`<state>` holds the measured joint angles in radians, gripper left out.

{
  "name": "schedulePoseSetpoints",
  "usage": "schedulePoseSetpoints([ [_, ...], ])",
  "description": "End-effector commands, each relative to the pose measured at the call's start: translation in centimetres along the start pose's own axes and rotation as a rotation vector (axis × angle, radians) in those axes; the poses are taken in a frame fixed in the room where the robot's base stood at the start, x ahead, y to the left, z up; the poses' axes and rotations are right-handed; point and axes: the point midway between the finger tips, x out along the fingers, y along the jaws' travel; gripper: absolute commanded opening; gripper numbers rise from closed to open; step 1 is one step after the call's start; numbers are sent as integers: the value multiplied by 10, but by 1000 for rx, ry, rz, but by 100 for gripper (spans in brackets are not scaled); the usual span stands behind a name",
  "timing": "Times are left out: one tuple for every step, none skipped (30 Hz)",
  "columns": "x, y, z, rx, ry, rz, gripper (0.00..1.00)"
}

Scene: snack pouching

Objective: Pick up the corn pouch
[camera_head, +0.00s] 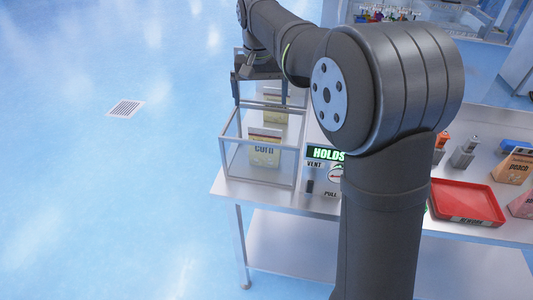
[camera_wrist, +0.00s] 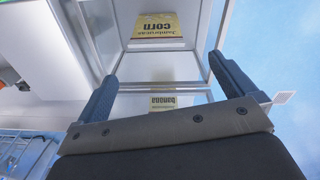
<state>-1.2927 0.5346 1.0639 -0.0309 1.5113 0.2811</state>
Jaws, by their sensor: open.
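The corn pouch (camera_head: 265,155) stands in the front part of a clear-walled, metal-framed box (camera_head: 226,158) on the table. In the wrist view the corn pouch (camera_wrist: 157,30) shows upside down near the top, beyond the fingertips. A banana pouch (camera_wrist: 162,103) shows between my fingers there; a second pouch (camera_head: 275,113) shows behind the corn pouch in the head view. My gripper (camera_head: 260,103) is open and empty over the back part of the box, with its fingers pointing down. In the wrist view my gripper (camera_wrist: 162,68) has its fingers wide apart.
A panel (camera_head: 325,153) reading HOLDS, VENT and PULL is right of the box. A red tray (camera_head: 466,203), a peach pouch (camera_head: 514,166) and small bottles are further right on the table (camera_head: 275,199). The box's metal rails surround the pouches. My arm hides the table's middle.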

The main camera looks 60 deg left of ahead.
Motion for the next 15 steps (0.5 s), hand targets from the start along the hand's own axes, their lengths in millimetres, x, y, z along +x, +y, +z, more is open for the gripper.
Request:
schedulePoseSetpoints([
  [0,4,-5,71,-13,-6,100],
  [0,5,-6,107,-19,-10,100],
  [0,6,-8,147,-28,-12,100],
  [0,7,-9,172,-33,-13,100],
  [0,7,-10,191,-36,-14,100],
  [0,8,-11,210,-39,-15,100],
  [1,8,-11,220,-41,-16,100],
  [3,8,-11,227,-43,-16,100],
  [8,8,-11,231,-44,-16,100],
  [12,8,-10,232,-46,-15,100],
  [17,8,-10,232,-45,-15,100],
  [25,8,-9,231,-46,-15,100],
  [32,8,-9,230,-46,-15,100],
  [38,8,-9,230,-47,-15,100],
  [48,8,-8,230,-46,-15,100],
])
